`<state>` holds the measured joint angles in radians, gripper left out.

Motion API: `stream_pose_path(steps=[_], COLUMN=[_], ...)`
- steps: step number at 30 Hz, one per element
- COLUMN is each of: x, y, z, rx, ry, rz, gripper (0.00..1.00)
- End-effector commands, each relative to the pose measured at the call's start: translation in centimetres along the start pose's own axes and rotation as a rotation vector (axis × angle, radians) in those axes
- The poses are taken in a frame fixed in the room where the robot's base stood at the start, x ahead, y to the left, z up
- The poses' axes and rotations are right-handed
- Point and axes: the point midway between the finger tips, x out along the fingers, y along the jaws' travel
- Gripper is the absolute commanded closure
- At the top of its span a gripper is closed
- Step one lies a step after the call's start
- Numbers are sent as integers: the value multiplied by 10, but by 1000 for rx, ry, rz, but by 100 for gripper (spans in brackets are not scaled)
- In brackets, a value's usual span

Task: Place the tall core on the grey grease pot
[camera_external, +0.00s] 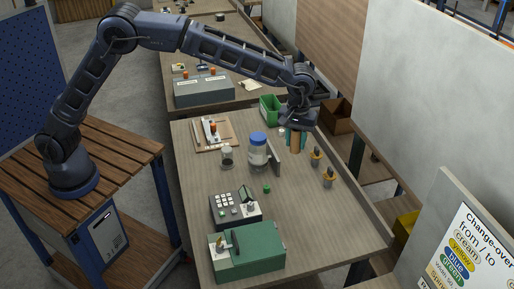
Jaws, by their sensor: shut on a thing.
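The tall core (295,143) is a brown-orange upright cylinder near the right side of the table. My gripper (297,126) points down over it and is shut on its upper part. The fingers are mostly hidden by the wrist. I cannot tell whether the core's lower end touches the table.
The clear jar with a blue lid (258,151) and a dark upright plate (274,155) stand between core and pot. A green bin (271,108) is behind. A keypad device (235,207) and green machine (248,250) are in front.

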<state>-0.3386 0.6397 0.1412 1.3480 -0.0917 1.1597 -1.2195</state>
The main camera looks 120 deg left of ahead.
Motion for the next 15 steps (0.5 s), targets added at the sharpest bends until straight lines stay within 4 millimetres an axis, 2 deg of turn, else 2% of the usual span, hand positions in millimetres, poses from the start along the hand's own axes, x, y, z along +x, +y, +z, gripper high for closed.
stream_pose_path(steps=[5, 15], x=[-18, -56], y=[-26, -126], z=[-13, -47], rx=[10, 60], ry=[5, 12], rz=[0, -3], gripper=[90, 90])
